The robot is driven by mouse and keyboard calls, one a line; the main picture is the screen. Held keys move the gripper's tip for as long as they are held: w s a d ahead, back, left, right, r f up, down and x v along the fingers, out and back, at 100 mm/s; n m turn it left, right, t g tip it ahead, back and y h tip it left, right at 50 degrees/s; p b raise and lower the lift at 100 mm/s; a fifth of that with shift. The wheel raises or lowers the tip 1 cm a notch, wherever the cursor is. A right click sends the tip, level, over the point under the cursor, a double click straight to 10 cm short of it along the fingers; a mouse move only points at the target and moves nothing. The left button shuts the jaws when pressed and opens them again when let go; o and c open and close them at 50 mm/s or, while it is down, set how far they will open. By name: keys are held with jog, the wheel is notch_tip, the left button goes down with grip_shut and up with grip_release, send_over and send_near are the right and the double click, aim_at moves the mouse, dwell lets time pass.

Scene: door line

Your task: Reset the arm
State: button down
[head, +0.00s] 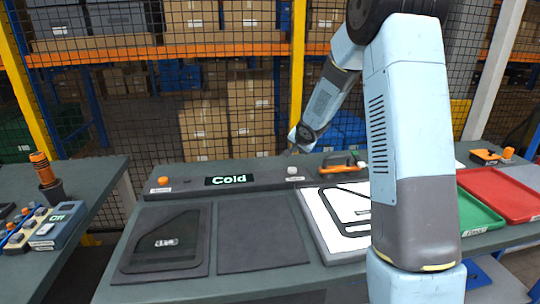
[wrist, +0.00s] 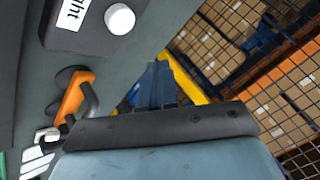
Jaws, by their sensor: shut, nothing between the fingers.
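My arm (head: 415,140) is light blue and grey. It rises at the right of the head view, bends at the top and reaches down to the left. My gripper (head: 291,150) is small there, above the back of the bench near the white knob (head: 292,170). In the wrist view my gripper (wrist: 157,70) shows as two dark fingers side by side, shut and empty. It is apart from the white knob (wrist: 119,19) and the orange-handled tool (wrist: 75,98).
The bench has a dark console (head: 270,175) reading "Cold", an orange button (head: 163,181), a door panel (head: 165,245) on a dark mat, a white panel (head: 335,220), and green and red trays (head: 500,192). A mesh fence (head: 150,120) stands behind. A side table (head: 85,200) is left.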

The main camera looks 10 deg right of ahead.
jog(key=s+d+r+n+g+h, duration=0.1)
jog(key=s+r, duration=0.7)
jog(key=s, duration=0.3)
jog(key=s+d+r+n+h, duration=0.1)
jog(key=s+r+n+h, duration=0.1)
jog(key=s+r, duration=0.75)
jog(key=s+a+n+g+y, duration=0.1)
jog(key=s+n, duration=0.1)
jog(key=s, duration=1.1)
jog(key=s+a+n+g+y, duration=0.1)
jog(key=s+a+n, duration=0.1)
jog(key=s, duration=1.2)
jog(key=shift+a+r+n+g, duration=0.25)
jog(key=shift+r+n+g, duration=0.05)
jog(key=shift+r+n, duration=0.1)
